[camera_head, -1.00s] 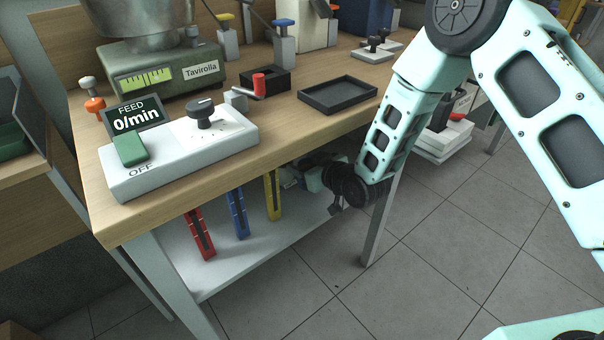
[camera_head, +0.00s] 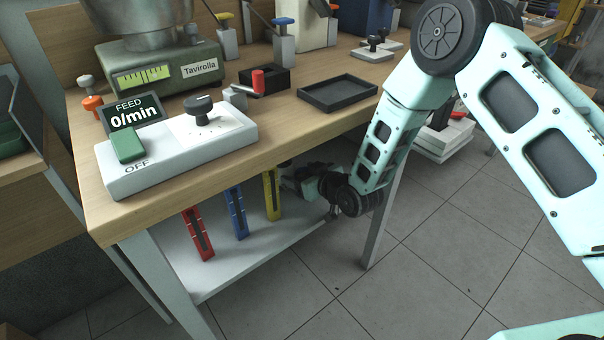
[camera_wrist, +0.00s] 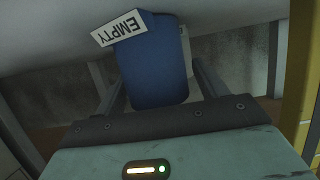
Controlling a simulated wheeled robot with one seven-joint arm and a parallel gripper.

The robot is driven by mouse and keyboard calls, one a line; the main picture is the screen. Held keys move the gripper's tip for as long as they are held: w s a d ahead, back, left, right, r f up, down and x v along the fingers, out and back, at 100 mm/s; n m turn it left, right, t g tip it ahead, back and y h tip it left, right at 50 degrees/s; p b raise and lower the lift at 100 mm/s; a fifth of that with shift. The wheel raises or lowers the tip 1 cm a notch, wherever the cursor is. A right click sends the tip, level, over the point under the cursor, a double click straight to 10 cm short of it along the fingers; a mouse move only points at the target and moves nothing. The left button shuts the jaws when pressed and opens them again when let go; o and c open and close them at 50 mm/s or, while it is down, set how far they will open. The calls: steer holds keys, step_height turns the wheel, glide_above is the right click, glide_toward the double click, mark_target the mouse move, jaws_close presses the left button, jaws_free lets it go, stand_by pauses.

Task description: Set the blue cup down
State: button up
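The blue cup (camera_wrist: 155,65) is at the upper middle of the wrist view, with a white EMPTY label (camera_wrist: 117,29) that reads upside down there. My gripper's two fingers (camera_wrist: 158,88) flank the cup closely and look shut on it; their tips are partly hidden by it. A pale surface (camera_wrist: 220,12) fills the top of the wrist view, close to the cup. I cannot tell whether the cup touches it. In the head view my gripper (camera_head: 300,180) is under the bench, above the white lower shelf (camera_head: 235,258); the cup is hidden there.
Red (camera_head: 198,234), blue (camera_head: 236,213) and yellow (camera_head: 272,195) slotted posts stand along the shelf's front. The bench top (camera_head: 290,112) overhangs my wrist, and a bench leg (camera_head: 381,225) is just right of it. A yellow upright (camera_wrist: 301,75) is close on the right in the wrist view.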

steer(key=shift+r, duration=0.15)
steer(key=shift+s+d+r, duration=0.1)
steer(key=shift+s+d, duration=0.05)
steer(key=shift+s, duration=0.05)
steer(key=s+d+r+g+h, duration=0.2)
steer(key=s+r, duration=0.4)
steer(key=s, duration=0.6)
steer(key=s+d+r+g+h+p, duration=0.1)
steer(key=s+d+r+g, duration=0.3)
steer(key=s, duration=0.9)
steer(key=s+d+r+g+h, duration=0.3)
steer(key=s+r+g+h, duration=0.1)
steer(key=s+r, duration=0.6)
steer(key=s+g, duration=0.1)
steer(key=s, duration=0.2)
steer(key=shift+r+n+g+p, duration=0.2)
steer(key=shift+n+g+p, duration=0.1)
steer(key=shift+n, duration=0.1)
